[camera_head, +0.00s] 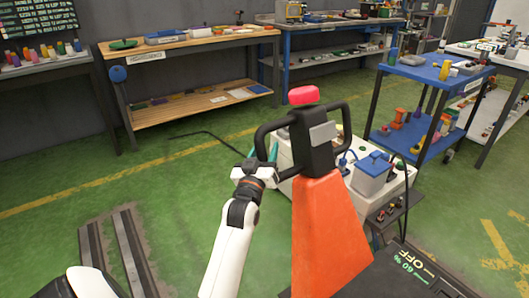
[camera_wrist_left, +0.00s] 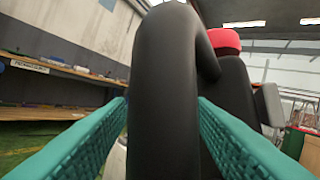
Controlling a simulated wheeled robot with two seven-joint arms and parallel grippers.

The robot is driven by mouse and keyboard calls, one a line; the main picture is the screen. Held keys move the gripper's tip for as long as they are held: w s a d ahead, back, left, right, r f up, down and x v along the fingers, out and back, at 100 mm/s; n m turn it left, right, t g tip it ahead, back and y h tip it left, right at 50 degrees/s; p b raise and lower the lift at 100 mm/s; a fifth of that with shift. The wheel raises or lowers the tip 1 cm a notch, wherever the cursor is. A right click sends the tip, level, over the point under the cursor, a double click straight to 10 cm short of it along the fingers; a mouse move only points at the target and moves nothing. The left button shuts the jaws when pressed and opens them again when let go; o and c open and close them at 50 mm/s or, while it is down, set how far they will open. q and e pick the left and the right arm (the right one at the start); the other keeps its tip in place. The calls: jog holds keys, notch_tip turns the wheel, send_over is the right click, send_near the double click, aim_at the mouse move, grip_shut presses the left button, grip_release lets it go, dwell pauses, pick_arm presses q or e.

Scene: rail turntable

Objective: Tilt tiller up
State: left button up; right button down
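The tiller (camera_head: 330,235) has an orange cover, a black loop handle and a red cap on top. It stands near the middle of the head view and looks roughly upright. My left gripper (camera_head: 262,165) is at the left loop of the handle. In the left wrist view the thick black handle bar (camera_wrist_left: 163,90) runs upright between my two teal fingers. My right gripper is in neither view.
A white unit (camera_head: 390,195) with a grey box on it stands just behind and right of the tiller. A blue cart (camera_head: 430,72) stands farther right. A wooden workbench (camera_head: 190,42) lines the back. Green floor (camera_head: 160,180) is open to the left.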

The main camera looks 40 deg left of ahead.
pick_arm(q)
jog(key=shift+s, duration=0.1)
jog(key=v, duration=1.2)
jog(key=shift+d, duration=0.1)
